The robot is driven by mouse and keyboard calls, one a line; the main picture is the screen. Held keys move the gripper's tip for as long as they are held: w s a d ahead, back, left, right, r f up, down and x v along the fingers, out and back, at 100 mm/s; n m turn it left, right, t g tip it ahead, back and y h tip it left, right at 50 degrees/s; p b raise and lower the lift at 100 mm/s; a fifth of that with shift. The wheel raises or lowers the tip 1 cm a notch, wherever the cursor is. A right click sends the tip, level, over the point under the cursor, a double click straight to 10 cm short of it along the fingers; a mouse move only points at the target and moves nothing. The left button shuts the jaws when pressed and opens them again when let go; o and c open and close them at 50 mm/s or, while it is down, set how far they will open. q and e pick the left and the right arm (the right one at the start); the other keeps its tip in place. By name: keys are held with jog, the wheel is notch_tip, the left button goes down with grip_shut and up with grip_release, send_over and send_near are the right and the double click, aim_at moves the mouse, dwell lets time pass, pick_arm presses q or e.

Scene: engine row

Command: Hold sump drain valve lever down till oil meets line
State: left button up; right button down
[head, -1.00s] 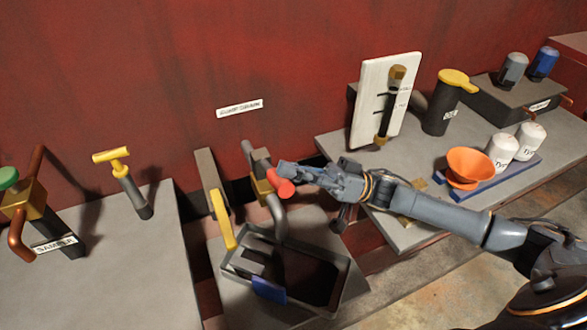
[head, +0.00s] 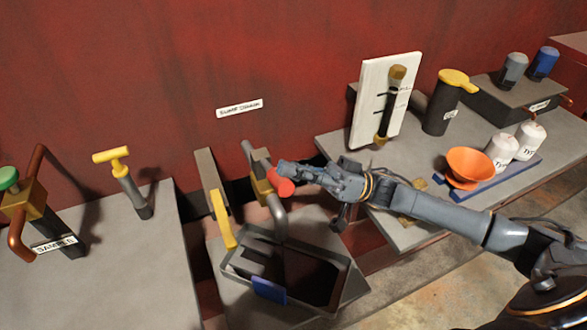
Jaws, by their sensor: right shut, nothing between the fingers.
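The sump drain valve has a brass body (head: 262,191) and a lever with a red end (head: 280,187), under the wall label "SUMP DRAIN" (head: 240,108). My right gripper (head: 287,171) is shut and empty, its fingertips at the top of the red end; it looks to be touching it. A grey spout bends down from the valve into a grey tray (head: 347,283) with dark contents. The sight gauge (head: 390,105) is a dark tube on a white board with black line marks; its oil level is too small to read. My left gripper is not in view.
A yellow handle (head: 222,217) stands left of the valve, and a blue tab (head: 269,290) is on the tray's front. The right bench holds an orange funnel (head: 470,167), white bottles (head: 500,151) and a dark can with a yellow top (head: 440,108). A yellow T-handle (head: 122,172) stands at left.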

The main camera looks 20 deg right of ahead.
notch_tip(320, 180, up, 10)
dwell(0.4)
jog(key=shift+f, duration=0.15)
dwell(0.7)
